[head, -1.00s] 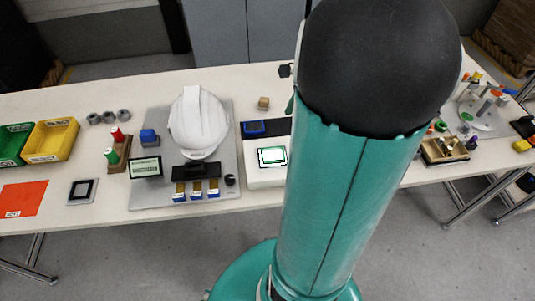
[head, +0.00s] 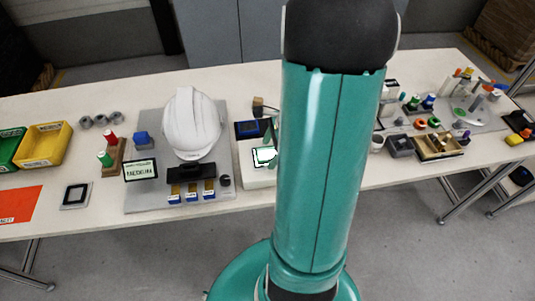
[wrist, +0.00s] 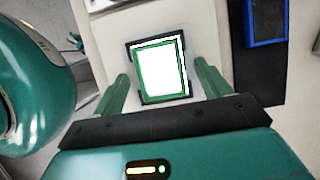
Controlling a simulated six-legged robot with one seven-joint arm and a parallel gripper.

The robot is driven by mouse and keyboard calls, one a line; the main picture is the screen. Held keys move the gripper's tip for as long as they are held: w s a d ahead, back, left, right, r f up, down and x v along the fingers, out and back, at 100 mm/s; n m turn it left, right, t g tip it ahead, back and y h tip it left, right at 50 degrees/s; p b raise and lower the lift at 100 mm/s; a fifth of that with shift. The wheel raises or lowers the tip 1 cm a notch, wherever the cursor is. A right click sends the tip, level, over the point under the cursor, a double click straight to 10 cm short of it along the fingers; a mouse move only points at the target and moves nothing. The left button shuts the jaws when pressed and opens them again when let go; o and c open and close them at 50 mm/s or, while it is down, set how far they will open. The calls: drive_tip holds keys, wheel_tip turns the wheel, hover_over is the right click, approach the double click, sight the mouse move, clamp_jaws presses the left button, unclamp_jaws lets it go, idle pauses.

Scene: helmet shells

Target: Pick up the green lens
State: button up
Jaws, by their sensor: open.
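The green lens (wrist: 160,70) shows in the wrist view as a bright white rectangle with a green frame, lying on a dark square mount. In the head view the lens (head: 264,156) sits on a white box and is partly hidden at its right by my gripper. My gripper (wrist: 162,72) is open, with one green finger on each side of the lens. The fingers look apart from it; their height above it is hard to tell. In the head view my arm hides most of the gripper.
A blue-rimmed dark tray (wrist: 266,20) lies right of the lens in the wrist view. A small wooden block (head: 258,102) stands behind.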

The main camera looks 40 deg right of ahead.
drive_tip(key=c, duration=1.1)
